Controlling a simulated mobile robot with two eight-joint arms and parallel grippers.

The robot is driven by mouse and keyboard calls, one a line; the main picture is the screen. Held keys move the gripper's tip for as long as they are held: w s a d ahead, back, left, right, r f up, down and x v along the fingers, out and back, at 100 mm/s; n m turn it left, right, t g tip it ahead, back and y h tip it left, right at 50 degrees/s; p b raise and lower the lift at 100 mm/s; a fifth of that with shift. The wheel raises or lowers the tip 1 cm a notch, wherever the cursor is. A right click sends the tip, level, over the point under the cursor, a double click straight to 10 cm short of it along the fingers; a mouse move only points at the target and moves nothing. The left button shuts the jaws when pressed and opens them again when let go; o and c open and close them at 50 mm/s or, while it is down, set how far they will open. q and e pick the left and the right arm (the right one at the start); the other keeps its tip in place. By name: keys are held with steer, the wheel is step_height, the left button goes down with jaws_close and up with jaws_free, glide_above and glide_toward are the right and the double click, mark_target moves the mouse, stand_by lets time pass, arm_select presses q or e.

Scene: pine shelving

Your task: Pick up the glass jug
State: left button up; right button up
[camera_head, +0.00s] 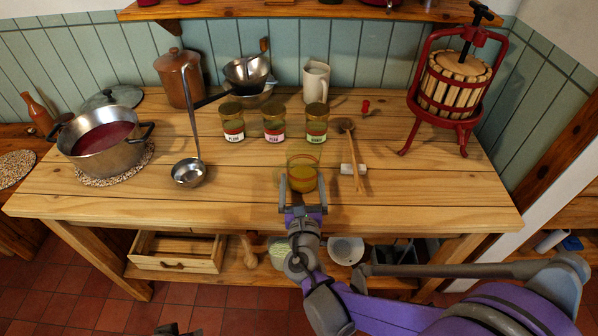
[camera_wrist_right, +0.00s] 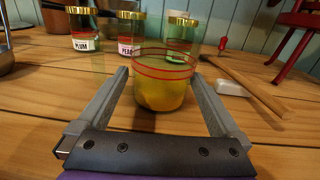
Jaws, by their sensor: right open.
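The glass jug (camera_head: 303,171) is clear, with red lines around it and yellow contents. It stands upright on the table near the front edge, and it shows large in the right wrist view (camera_wrist_right: 163,85). My right gripper (camera_head: 302,183) is open, with one finger on each side of the jug's lower part. In the wrist view the fingers (camera_wrist_right: 159,80) show gaps to the glass, and the jug stands toward their tips. Dark parts at the bottom edge of the head view look like my left gripper (camera_head: 179,330), mostly cut off.
Three lidded jars (camera_head: 274,123) stand just behind the jug. A wooden spoon (camera_head: 352,150) on a white rest (camera_head: 352,169) lies close on the right. A ladle (camera_head: 188,172) and a pot (camera_head: 104,146) are on the left, a red press (camera_head: 455,90) on the right.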

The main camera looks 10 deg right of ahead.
mark_target(303, 161)
steer(key=x, duration=0.6)
steer(key=shift+w+d+f, duration=0.15)
steer(key=shift+d, duration=0.1)
steer(key=c, duration=1.5)
